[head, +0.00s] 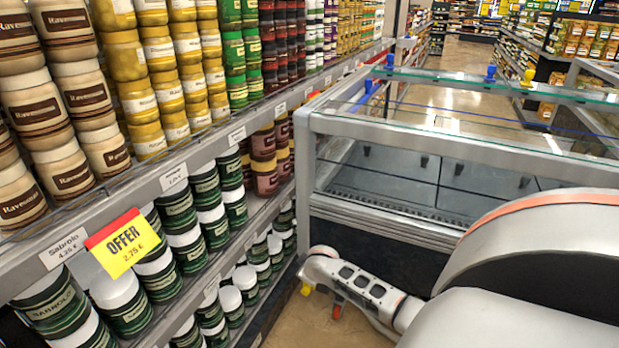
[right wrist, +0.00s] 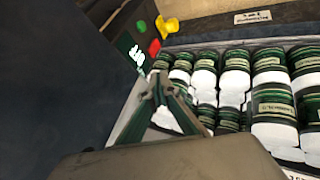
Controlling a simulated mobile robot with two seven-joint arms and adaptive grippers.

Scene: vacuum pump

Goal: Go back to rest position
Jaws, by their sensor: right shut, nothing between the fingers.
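My right gripper (right wrist: 160,88) shows in the right wrist view with its fingertips together and nothing between them. Behind it are rows of dark green jars with white lids (right wrist: 235,75); I cannot tell whether it touches any. In the head view my right forearm and wrist are low between the shelf and the freezer, but the fingers are not clearly visible there. My left gripper is in neither view.
A glass-topped freezer (head: 400,128) stands right of the stocked shelf (head: 215,160), with little floor between them. A small dark panel with red and green buttons (right wrist: 145,45) and a yellow knob (right wrist: 167,25) is left of the jars. The aisle continues at the back.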

